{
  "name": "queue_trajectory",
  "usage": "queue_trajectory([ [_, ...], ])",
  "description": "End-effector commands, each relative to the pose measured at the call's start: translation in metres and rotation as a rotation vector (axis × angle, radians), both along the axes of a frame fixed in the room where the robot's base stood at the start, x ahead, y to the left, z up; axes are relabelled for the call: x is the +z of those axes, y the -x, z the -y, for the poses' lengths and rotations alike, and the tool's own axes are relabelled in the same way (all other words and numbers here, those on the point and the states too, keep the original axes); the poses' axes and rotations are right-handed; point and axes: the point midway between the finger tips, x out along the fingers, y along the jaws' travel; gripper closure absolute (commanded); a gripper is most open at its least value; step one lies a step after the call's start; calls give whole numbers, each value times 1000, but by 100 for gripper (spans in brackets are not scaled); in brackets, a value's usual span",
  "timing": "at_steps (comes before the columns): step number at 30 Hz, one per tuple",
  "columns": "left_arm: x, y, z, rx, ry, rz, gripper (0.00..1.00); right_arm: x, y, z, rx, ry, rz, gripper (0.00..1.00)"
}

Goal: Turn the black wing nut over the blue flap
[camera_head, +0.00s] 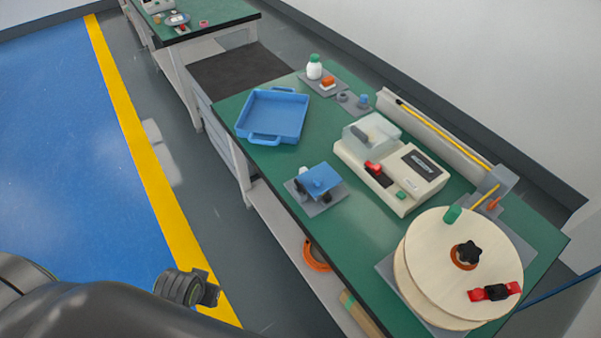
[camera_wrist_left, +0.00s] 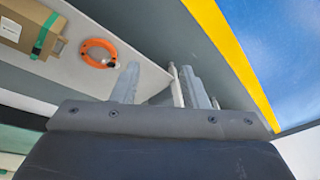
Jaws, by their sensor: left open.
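The blue flap (camera_head: 320,179) sits on a small fixture on a grey plate (camera_head: 326,206) near the front edge of the green table. Small dark parts show beside and under the flap; I cannot tell which is the black wing nut. My left gripper (camera_wrist_left: 162,85) is open and empty, with the floor and lower shelf behind its fingers. In the head view, part of my left arm's end (camera_head: 187,288) shows at bottom, off the table's front side and well apart from the flap. My right gripper is not in view.
A blue tray (camera_head: 247,127) stands left of the fixture. A cream machine (camera_head: 388,204) with a clear cover stands to its right. A large wooden spool (camera_head: 435,232) with a black star knob (camera_head: 467,251) is at lower right. An orange ring (camera_wrist_left: 84,52) lies on the lower shelf.

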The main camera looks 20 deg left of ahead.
Motion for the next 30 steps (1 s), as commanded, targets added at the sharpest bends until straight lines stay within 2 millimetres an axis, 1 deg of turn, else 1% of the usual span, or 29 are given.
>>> queue_trajectory([
  [1, 24, -2, 1, 2, 0, 11, 60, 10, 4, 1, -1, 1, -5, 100],
  [5, 70, -8, 6, 21, 8, 26, 60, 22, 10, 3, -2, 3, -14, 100],
  [6, 85, -12, 8, 34, 16, 31, 60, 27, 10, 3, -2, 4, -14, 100],
  [9, 106, -29, 15, 84, 45, 32, 60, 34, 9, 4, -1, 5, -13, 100],
  [14, 110, -61, 23, 167, 93, 17, 60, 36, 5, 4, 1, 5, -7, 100],
  [17, 110, -86, 29, 222, 123, 5, 60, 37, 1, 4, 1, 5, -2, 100],
  [20, 109, -117, 37, 286, 155, -12, 60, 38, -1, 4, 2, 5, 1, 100],
  [23, 110, -155, 49, 363, 191, -37, 60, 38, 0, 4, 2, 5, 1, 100],
  [24, 112, -172, 54, 395, 205, -48, 60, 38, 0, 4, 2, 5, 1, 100],
  [26, 118, -197, 63, 447, 221, -66, 60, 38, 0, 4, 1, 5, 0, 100],
  [27, 122, -213, 69, 483, 232, -79, 60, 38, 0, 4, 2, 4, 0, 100],
  [29, 131, -236, 78, 533, 244, -97, 60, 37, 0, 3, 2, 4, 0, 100],
  [30, 139, -252, 84, 566, 250, -109, 60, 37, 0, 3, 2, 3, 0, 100],
])
